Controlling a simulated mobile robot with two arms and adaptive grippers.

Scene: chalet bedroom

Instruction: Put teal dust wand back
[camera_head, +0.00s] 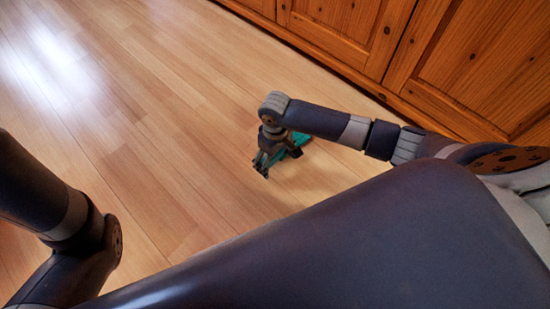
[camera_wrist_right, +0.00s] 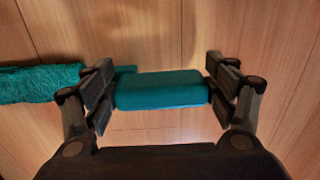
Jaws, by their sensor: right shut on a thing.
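The teal dust wand (camera_head: 298,140) is down at the wooden floor, partly hidden behind my right gripper (camera_head: 264,165) in the head view. In the right wrist view, the wand's smooth teal handle (camera_wrist_right: 160,90) lies between the two fingers of my right gripper (camera_wrist_right: 160,92), which is shut on it. Its fuzzy teal head (camera_wrist_right: 40,83) reaches out to the left past the finger. I cannot tell whether the wand touches the floor. My left arm comes in at the left of the head view, but its gripper is out of the picture.
Wooden cabinets (camera_head: 340,30) with panelled doors line the top and right of the head view. The wooden floor (camera_head: 150,110) is clear to the left and in front of the right gripper. My own dark body fills the bottom right.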

